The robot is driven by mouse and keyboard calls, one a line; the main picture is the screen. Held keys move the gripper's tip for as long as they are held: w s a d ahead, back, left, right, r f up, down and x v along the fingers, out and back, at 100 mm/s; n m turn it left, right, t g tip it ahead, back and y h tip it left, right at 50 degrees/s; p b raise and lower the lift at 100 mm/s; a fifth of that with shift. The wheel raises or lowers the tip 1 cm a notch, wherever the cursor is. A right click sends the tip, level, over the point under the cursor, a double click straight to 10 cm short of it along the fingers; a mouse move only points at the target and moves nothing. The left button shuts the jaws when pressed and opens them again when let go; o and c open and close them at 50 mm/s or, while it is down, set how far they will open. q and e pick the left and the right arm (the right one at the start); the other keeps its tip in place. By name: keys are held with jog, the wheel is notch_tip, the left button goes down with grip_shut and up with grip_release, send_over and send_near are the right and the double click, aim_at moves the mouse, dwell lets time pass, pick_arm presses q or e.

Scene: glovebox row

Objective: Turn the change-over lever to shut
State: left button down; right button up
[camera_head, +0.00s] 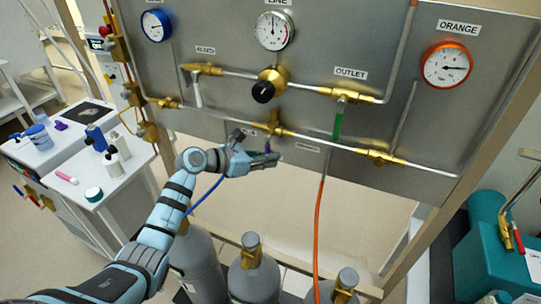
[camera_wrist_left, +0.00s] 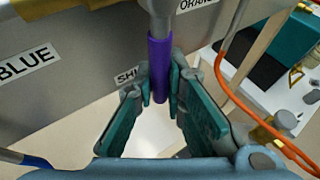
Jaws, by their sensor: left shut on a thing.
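The change-over lever has a grey shaft and a purple sleeve (camera_wrist_left: 158,62), and hangs from the brass valve (camera_head: 273,124) low on the grey panel. In the head view only a little purple shows beside my gripper. My left gripper (camera_head: 268,157) is shut on the purple sleeve, one finger on each side. In the wrist view the lever points down past the partly covered SHUT label (camera_wrist_left: 127,76). The BLUE label (camera_wrist_left: 28,65) is to its left and the ORANGE label (camera_wrist_left: 197,4) to its upper right. My right gripper is out of view.
A green-handled outlet valve (camera_head: 338,120) and a black knob (camera_head: 263,91) are nearby on the panel. An orange hose (camera_head: 318,220) hangs right of my gripper. Several grey cylinders (camera_head: 253,280) stand below. A white bench (camera_head: 115,180) with bottles is at left.

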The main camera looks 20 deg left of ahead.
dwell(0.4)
pick_arm(q)
jog(key=c, duration=1.6)
grip_release()
jog(key=shift+c, duration=0.2)
jog(key=v, duration=1.2)
jog(key=shift+d+r, duration=0.1)
